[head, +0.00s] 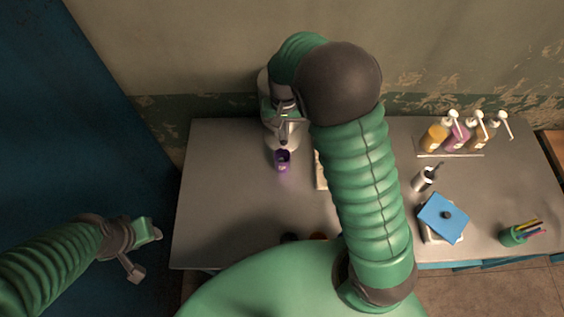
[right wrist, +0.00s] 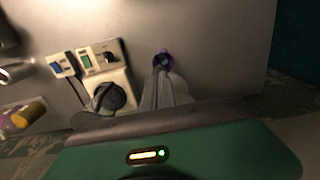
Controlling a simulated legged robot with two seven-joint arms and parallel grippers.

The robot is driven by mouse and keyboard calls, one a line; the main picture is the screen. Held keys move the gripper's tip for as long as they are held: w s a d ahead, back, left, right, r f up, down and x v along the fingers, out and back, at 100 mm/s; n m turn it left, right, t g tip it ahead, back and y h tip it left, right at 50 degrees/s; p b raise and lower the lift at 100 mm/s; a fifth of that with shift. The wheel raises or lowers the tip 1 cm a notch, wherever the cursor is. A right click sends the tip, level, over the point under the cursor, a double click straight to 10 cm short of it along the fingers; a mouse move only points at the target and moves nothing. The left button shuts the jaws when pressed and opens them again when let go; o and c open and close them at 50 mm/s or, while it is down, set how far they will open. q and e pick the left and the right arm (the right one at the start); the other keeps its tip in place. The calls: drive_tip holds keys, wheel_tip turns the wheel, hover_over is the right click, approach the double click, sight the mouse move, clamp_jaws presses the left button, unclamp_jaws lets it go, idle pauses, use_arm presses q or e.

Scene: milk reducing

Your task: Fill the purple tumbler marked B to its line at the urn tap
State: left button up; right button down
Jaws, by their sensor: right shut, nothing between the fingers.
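The purple tumbler (head: 283,161) stands upright on the grey table, just in front of the pale urn (head: 271,135). Its purple rim and dark inside also show in the right wrist view (right wrist: 163,59). Its marking, line and fill level are too small to read. My right gripper (head: 287,112) is shut and empty, over the front of the urn and behind the tumbler; it and my arm cover much of the urn and its tap. My left gripper (head: 146,254) is open and empty, off the table's left side.
Several pump bottles (head: 459,133) stand at the back right. A pale device (right wrist: 112,75) sits beside the urn. The table's left front is clear.

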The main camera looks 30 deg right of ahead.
drive_tip(key=shift+f+b, duration=0.6)
drive_tip(key=shift+f, duration=0.5)
idle(6.9)
